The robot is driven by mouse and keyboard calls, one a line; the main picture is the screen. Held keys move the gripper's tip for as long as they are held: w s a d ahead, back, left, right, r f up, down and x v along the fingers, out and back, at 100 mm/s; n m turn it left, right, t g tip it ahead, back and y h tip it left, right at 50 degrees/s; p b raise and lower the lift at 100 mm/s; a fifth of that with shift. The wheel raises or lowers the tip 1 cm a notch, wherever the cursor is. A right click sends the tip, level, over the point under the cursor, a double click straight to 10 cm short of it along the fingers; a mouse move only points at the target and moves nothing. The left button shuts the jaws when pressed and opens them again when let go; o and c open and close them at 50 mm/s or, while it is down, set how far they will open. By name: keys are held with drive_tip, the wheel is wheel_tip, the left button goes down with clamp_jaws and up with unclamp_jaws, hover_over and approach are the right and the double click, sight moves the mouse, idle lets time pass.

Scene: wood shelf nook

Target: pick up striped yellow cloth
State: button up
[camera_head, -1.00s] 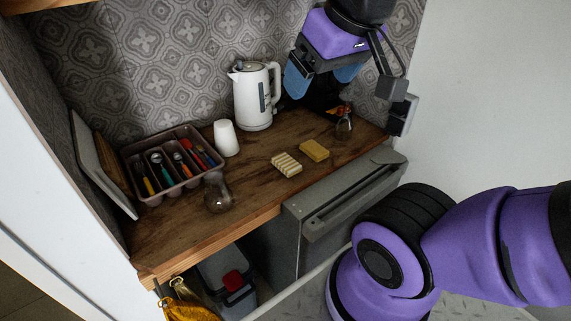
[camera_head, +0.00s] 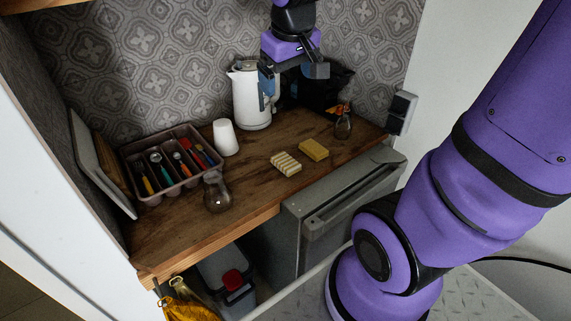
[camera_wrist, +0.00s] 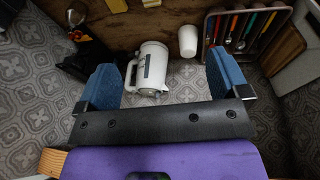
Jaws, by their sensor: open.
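The striped yellow cloth (camera_head: 286,164) is a small pale-yellow and white striped block shape lying on the wooden counter (camera_head: 240,195), left of a plain yellow sponge (camera_head: 313,150). In the wrist view, only part of the striped cloth (camera_wrist: 151,3) shows at the top edge. My gripper (camera_head: 292,82) is open and empty, above the back of the counter beside the kettle, behind and above the cloth. Its blue fingers are spread wide in the wrist view (camera_wrist: 170,75), with the white kettle (camera_wrist: 151,68) seen between them.
The white kettle (camera_head: 251,98) and a white cup (camera_head: 225,137) stand at the back. A cutlery tray (camera_head: 135,158) is at left. Glass vessels stand front left (camera_head: 217,193) and right (camera_head: 343,126). A dark bag-like object (camera_head: 335,85) is at back right.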

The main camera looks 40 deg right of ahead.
drive_tip(key=w+d+f+g, duration=0.2)
drive_tip(key=w+d+f, duration=0.3)
drive_tip(key=w+f, duration=0.4)
drive_tip(key=g+y, duration=0.1)
hover_over(285, 161)
wheel_tip(285, 161, down, 15)
drive_tip(key=shift+d+f, duration=0.1)
drive_tip(key=shift+f, duration=5.65)
drive_tip(key=shift+c, duration=0.4)
drive_tip(key=c, duration=1)
drive_tip(key=shift+r, duration=0.1)
